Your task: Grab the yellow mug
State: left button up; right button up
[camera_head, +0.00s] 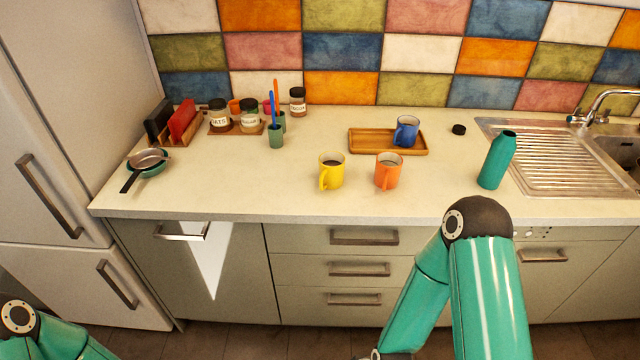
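The yellow mug (331,172) stands upright on the counter, left of the orange mug (388,172). It holds something dark, and its handle is at its front left. A blue mug (405,131) stands on a wooden tray (366,143) behind them. My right arm is bent in front of the counter, with its elbow below the green bottle. My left arm shows only at the bottom left corner. Neither gripper's fingers can be seen, and nothing touches the yellow mug.
A teal bottle (496,160) stands at the right, beside the ridged sink drainer (545,160). A black lid (459,129) lies near it. Jars (219,115), a brush cup (276,136) and a pan (148,160) stand to the left. The counter (235,185) left of the yellow mug is clear.

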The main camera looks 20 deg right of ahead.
aim_at(331, 163)
jog(key=z, duration=0.15)
jog(key=i, duration=0.9)
jog(key=u, duration=0.05)
